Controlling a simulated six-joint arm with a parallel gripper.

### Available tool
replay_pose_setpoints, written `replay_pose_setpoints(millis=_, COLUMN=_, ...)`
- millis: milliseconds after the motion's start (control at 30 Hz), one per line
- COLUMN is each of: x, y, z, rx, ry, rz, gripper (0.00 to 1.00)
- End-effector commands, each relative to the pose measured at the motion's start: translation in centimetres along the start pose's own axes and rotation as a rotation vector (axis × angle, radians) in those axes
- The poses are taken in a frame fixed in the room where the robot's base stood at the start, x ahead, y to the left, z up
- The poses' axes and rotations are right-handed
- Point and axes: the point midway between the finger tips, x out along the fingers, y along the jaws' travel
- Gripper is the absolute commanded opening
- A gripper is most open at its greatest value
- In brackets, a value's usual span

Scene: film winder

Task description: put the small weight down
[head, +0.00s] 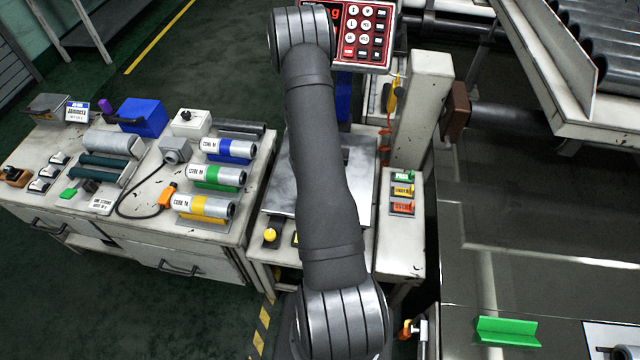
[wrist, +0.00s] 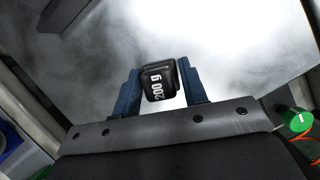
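The small weight (wrist: 158,82) is a black block marked "200 g" in the wrist view. It sits between the two blue fingers of my gripper (wrist: 160,88), which are shut on it. Beyond it lies a bright, shiny metal plate (wrist: 225,45). I cannot tell whether the weight touches the plate. In the head view the metal plate (head: 360,165) shows on the bench to either side of my arm. My gripper and the weight are hidden there.
A red keypad display (head: 362,35) stands behind the plate. A pale post (head: 422,105) and a panel of coloured labels (head: 403,192) are to the right. The left bench (head: 135,235) holds labelled core rolls (head: 215,178), a blue box (head: 143,117) and tools.

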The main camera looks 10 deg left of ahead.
Motion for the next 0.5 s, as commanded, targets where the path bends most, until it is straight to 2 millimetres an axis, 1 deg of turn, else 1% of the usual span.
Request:
replay_pose_setpoints(millis=33, x=-0.03, y=0.00, z=0.02, rx=0.000, ry=0.000, rz=0.000, gripper=0.50)
replay_pose_setpoints(millis=67, x=-0.03, y=0.00, z=0.02, rx=0.000, ry=0.000, rz=0.000, gripper=0.56)
replay_pose_setpoints(millis=367, x=-0.12, y=0.01, z=0.06, rx=0.000, ry=0.000, rz=0.001, gripper=0.56)
replay_pose_setpoints(millis=500, x=-0.95, y=0.05, z=0.19, rx=0.000, ry=-0.001, rz=0.001, gripper=0.56)
